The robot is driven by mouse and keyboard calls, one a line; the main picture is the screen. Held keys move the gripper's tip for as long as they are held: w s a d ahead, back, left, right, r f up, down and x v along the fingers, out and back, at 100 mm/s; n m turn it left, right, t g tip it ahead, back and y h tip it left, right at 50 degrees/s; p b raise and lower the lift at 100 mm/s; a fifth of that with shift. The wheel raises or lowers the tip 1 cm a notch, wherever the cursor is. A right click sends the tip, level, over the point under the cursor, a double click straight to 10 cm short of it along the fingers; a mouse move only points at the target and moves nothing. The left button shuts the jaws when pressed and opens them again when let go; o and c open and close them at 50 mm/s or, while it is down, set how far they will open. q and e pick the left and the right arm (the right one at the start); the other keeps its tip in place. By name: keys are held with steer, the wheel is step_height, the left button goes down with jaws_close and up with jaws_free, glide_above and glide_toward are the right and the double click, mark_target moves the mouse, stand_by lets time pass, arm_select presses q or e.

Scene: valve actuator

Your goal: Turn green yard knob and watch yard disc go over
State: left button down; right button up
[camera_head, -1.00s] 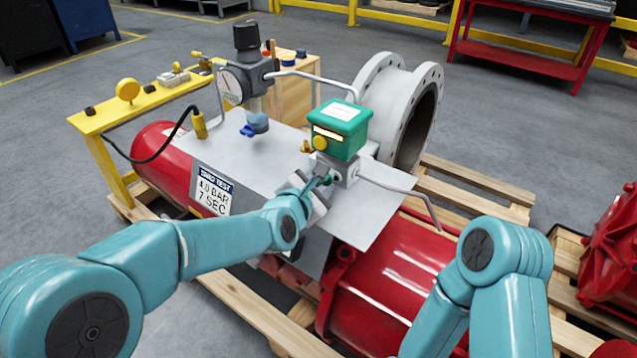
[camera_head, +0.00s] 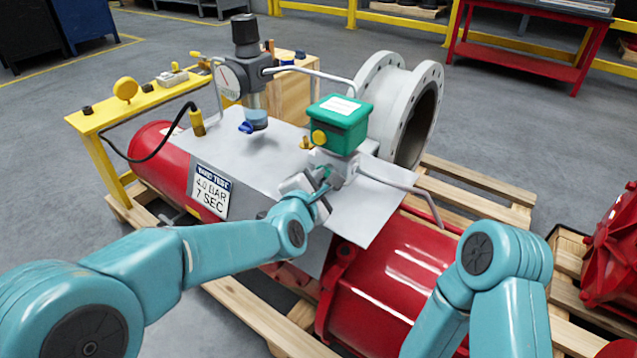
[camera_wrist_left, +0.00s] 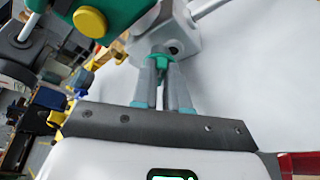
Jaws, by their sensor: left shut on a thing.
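The green box (camera_head: 337,124) sits on a grey valve block above the plate. A round yellow disc (camera_head: 319,137) is on its front face and also shows in the left wrist view (camera_wrist_left: 90,22); I cannot tell if it is the yard disc. My left gripper (camera_head: 322,184) is at the block just below the box. In the left wrist view its two fingers (camera_wrist_left: 160,88) are shut on the small green knob (camera_wrist_left: 159,60), which juts from the grey block. The fingers cover part of the knob. My right gripper is out of view; only its arm shows.
A pressure gauge (camera_head: 229,82) and black-topped regulator (camera_head: 246,62) stand left of the box. A grey pipe (camera_head: 400,184) runs right from the block. Behind is a large grey flange (camera_head: 411,110). A sign (camera_head: 211,191) hangs on the plate's front.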

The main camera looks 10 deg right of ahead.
arm_select(q)
steer(key=c, duration=1.1)
jaws_free()
steer(key=shift+d, duration=0.1)
steer(key=shift+c, duration=0.2)
steer(key=v, duration=1.6)
steer(key=shift+s+p, duration=0.15)
steer(key=shift+p, duration=0.25)
